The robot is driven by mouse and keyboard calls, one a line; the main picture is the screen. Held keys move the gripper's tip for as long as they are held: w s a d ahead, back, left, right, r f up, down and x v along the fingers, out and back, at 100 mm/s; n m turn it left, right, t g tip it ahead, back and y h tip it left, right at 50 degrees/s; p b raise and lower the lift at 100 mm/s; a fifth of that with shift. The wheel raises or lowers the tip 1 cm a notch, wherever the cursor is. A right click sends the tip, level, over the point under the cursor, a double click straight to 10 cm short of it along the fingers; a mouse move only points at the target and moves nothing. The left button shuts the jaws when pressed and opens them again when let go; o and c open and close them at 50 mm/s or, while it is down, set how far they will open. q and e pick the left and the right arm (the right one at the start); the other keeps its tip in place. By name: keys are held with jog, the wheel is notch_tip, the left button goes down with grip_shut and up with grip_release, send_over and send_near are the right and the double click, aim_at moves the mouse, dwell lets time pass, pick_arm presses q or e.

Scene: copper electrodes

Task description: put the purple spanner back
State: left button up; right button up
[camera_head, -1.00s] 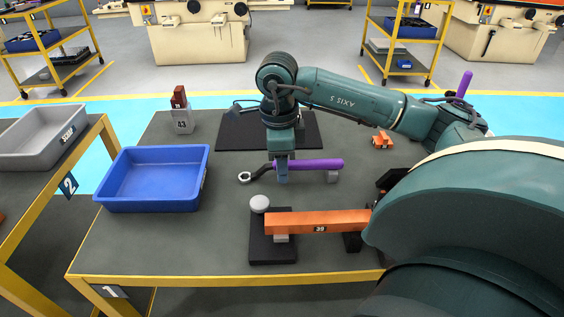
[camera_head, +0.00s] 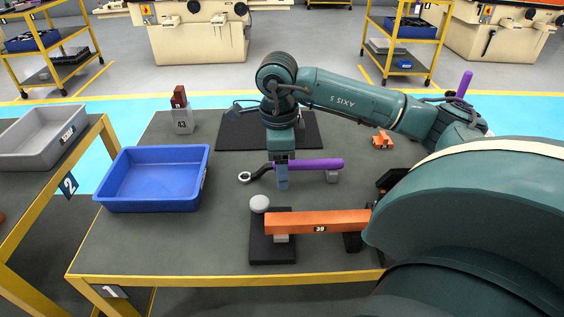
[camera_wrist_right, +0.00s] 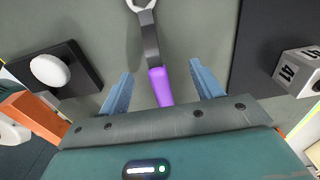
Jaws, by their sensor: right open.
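The purple spanner (camera_head: 318,165) lies level at the middle of the table. My right gripper (camera_head: 283,183) points down at the spanner near where the handle meets the dark shank. In the right wrist view the gripper (camera_wrist_right: 161,88) is open, with one blue finger on each side of the purple handle (camera_wrist_right: 160,87) and gaps between. Whether the spanner touches the table is unclear. My left gripper is not in view.
A blue tray (camera_head: 200,180) stands left on the table. An orange bar marked 39 (camera_head: 340,221) and a black stand with a white knob (camera_head: 260,203) are in front. A dark mat (camera_head: 232,132) and block 43 (camera_head: 183,121) are behind. An upright purple handle (camera_head: 465,84) shows behind my arm.

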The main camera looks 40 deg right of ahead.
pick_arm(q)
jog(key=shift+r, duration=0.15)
pick_arm(e)
jog(key=shift+r, duration=0.2)
jog(key=shift+w+a+r+p, duration=0.1)
jog(key=shift+r+p, duration=2.1)
jog(key=shift+r, duration=0.65)
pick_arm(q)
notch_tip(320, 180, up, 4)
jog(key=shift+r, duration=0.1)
pick_arm(e)
jog(key=shift+w+r, duration=0.1)
jog(key=shift+r, duration=0.8)
pick_arm(q)
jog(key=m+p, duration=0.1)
jog(key=p, duration=0.2)
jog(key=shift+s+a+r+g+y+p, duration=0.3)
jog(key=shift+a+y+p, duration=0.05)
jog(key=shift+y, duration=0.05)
pick_arm(e)
notch_tip(320, 180, up, 11)
jog(key=shift+a+r, duration=0.15)
